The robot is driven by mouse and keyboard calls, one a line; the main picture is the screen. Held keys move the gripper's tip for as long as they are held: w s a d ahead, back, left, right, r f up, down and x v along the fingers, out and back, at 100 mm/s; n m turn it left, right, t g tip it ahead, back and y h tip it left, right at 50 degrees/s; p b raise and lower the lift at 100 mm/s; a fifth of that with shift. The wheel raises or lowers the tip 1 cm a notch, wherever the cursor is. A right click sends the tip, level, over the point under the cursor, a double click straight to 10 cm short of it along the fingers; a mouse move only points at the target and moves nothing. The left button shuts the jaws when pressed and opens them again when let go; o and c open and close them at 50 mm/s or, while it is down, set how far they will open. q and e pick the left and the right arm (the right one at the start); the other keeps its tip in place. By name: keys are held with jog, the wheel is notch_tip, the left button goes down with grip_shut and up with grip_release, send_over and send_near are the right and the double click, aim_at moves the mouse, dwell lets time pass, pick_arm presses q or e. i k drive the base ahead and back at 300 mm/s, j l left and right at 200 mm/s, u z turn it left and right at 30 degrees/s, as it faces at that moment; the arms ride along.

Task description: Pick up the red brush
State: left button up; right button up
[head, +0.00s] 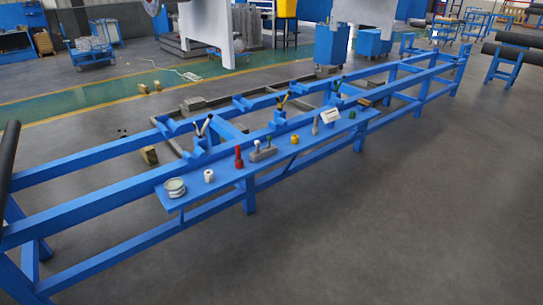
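A small upright red object (239,158), which looks like the red brush, stands on the narrow blue shelf (225,180) along the near side of a long blue frame. It is narrower at the top than at the base, and its fine detail is too small to tell. A small white cylinder (209,176) stands to its left and a grey block (263,154) to its right. Neither of my grippers shows in the head view, and nothing is seen touching the red object.
The shelf also holds a pale round stack (175,188), a yellow item (294,139) and a white box (331,116). The long blue frame (95,202) runs diagonally across the view. The grey floor (400,230) in front of it is clear.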

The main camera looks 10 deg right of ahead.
aim_at(238, 148)
jog(key=i+l+u, duration=0.3)
jog(key=i, duration=0.55)
jog(key=i+l+u, duration=0.25)
jog(key=i+l, duration=0.3)
jog(key=i, duration=0.25)
jog(key=i+l+u, duration=0.3)
jog(key=i+l, duration=0.35)
jog(key=i+j, duration=0.4)
jog(key=j, duration=0.15)
